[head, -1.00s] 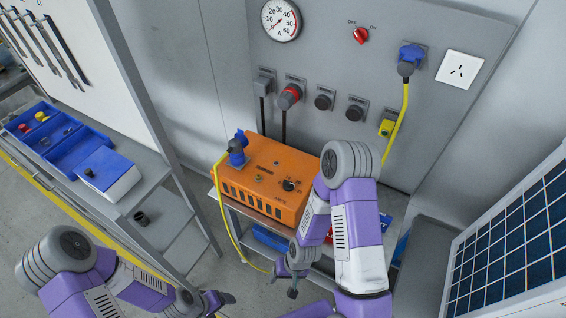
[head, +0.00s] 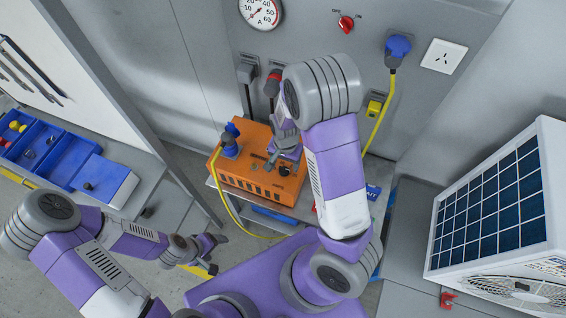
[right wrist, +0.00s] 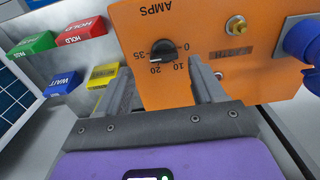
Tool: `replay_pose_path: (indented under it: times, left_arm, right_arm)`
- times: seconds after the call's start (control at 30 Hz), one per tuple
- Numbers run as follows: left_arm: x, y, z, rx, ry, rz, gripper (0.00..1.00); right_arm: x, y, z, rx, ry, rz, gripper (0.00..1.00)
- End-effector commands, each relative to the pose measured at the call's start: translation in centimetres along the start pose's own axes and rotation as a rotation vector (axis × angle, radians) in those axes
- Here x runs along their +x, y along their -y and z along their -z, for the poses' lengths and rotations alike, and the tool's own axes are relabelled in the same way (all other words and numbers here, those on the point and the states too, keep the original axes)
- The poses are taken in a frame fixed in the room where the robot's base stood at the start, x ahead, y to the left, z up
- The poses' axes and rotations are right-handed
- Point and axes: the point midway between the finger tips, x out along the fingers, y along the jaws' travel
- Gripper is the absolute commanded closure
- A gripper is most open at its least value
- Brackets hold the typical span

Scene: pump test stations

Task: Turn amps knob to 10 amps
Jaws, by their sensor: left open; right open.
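The orange box (head: 240,178) stands on a small cart, with the black amps knob (head: 284,171) on its top face. In the right wrist view the amps knob (right wrist: 163,51) sits under the upside-down word AMPS, with marks 0, 10, 20 and 35 around it. I cannot clearly read its pointer. My right gripper (right wrist: 162,72) is open, its fingers reaching toward the box on either side of the knob, apparently not touching it. In the head view my right gripper (head: 282,150) is over the box. My left gripper (head: 211,256) is open and empty, low at the left.
A blue plug (head: 230,143) with a yellow cable rises from the box's left end. The wall panel behind has an A gauge (head: 260,12) and a red switch (head: 346,24). A solar-panelled unit (head: 490,215) stands at right. Coloured blocks (right wrist: 85,31) show in the wrist view.

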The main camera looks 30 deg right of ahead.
Motion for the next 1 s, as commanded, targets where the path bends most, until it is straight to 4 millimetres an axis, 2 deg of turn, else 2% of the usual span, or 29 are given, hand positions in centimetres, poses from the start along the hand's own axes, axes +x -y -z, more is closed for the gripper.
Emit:
replay_pose_path:
  times: [0.03, 0.1, 0.23, 0.4, 0.63, 1.0]
  left_arm:
    - [0.2, 0.1, 0.1, 0.000, -0.001, 0.000, 0.23]
    - [0.4, 0.1, 0.1, 0.000, -0.002, 0.000, 0.23]
    - [0.5, 0.2, 0.2, 0.000, -0.003, 0.000, 0.23]
    - [0.5, 0.2, 0.1, 0.000, -0.003, 0.000, 0.23]
    - [0.5, 0.2, 0.1, 0.000, -0.003, 0.000, 0.23]
    - [0.5, 0.2, 0.1, 0.000, -0.003, 0.000, 0.23]
  right_arm:
    - [1.1, -0.1, 0.0, 0.001, 0.002, -0.005, 0.32]
    - [2.2, -0.1, 0.0, 0.002, 0.002, -0.004, 0.32]
    - [3.7, 0.0, 0.0, 0.001, 0.000, -0.002, 0.32]
    - [4.5, 0.0, 0.0, 0.000, -0.001, 0.000, 0.32]
    - [4.5, 0.1, 0.0, -0.001, -0.001, 0.001, 0.32]
    - [4.5, 0.1, 0.0, -0.001, -0.001, 0.001, 0.88]
